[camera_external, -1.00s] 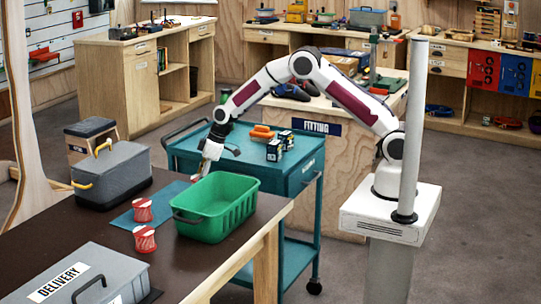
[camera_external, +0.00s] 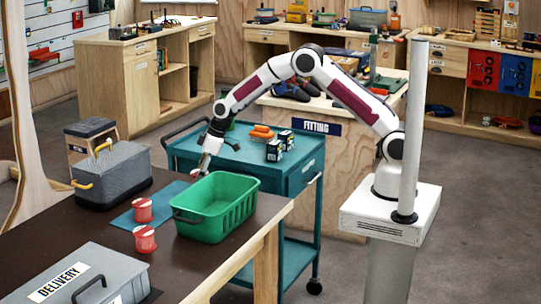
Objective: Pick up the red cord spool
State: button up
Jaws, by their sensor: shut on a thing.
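My gripper (camera_external: 200,168) points down just behind the green bin, over the far part of the dark table. It is shut on a small red thing (camera_external: 195,173), seemingly a red cord spool, mostly hidden by the fingers and small in view. Whether it touches the blue mat or hangs just above it, I cannot tell. Two other red cord spools with white parts stand to the left of the bin: one on the blue mat (camera_external: 143,210), one nearer the front (camera_external: 145,239).
The green bin (camera_external: 213,230) stands close in front of my gripper. A grey case with yellow handles (camera_external: 112,180) is to the left. A grey delivery box (camera_external: 75,280) is at the front. A teal cart (camera_external: 240,160) with orange things and small boxes stands behind.

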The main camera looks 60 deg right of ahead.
notch_tip(320, 180, up, 8)
dwell(0.5)
dwell(0.6)
jog(key=d+r+m+h, duration=0.1)
jog(key=d+m, duration=0.3)
jog(key=d, duration=1.1)
jog(key=d+r+m+h, duration=0.2)
jog(key=d+r+m, duration=0.1)
jog(key=d, duration=1.2)
jog(key=shift+w+d+m+t, duration=0.3)
jog(key=shift+m+t, duration=0.1)
jog(key=shift+m, duration=0.1)
jog(key=shift+f, duration=3.2)
